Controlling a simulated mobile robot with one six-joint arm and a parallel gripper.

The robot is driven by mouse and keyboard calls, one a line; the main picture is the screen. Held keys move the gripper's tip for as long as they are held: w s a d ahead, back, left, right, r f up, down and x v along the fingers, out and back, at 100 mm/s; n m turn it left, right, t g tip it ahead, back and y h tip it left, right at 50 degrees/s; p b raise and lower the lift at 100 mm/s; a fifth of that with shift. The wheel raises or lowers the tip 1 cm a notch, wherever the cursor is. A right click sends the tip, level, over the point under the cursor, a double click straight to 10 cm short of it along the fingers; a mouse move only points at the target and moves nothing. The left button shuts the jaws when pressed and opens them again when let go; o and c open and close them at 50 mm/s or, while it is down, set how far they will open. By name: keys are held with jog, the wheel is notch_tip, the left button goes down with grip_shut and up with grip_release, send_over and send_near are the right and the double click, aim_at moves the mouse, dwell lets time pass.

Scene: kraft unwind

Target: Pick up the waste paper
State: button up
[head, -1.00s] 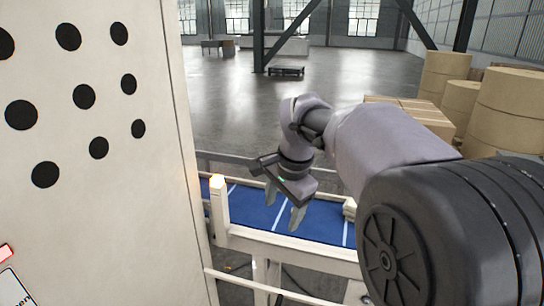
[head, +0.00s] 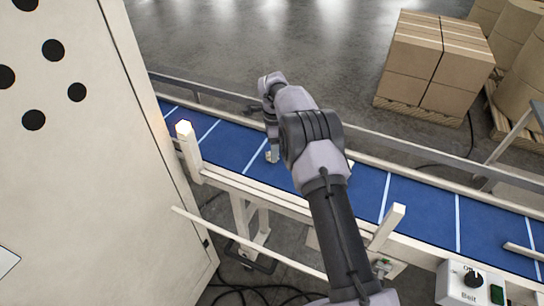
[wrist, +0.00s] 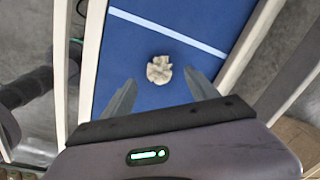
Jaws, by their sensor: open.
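The waste paper (wrist: 159,70) is a crumpled, off-white ball lying on the blue conveyor belt (wrist: 125,50) in the wrist view. My gripper (wrist: 160,80) is open, with its two fingers to either side of and just short of the paper in the picture, and nothing between them. The height gap to the belt cannot be told. In the head view my gripper (head: 271,156) hangs over the belt, mostly hidden by my arm. A small pale bit (head: 350,165) shows at the arm's right edge there; it may be the paper.
The belt has white cross stripes and cream side rails (head: 440,240). A white post (head: 188,150) stands at the near rail beside a tall cream cabinet (head: 85,170). A belt control box (head: 470,284) sits at lower right. Cartons (head: 435,60) stand on a pallet beyond the belt.

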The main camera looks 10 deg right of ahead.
jog(key=f, duration=0.4)
jog(key=shift+w+d+f, duration=0.2)
jog(key=shift+w, duration=0.1)
jog(key=c, duration=1.4)
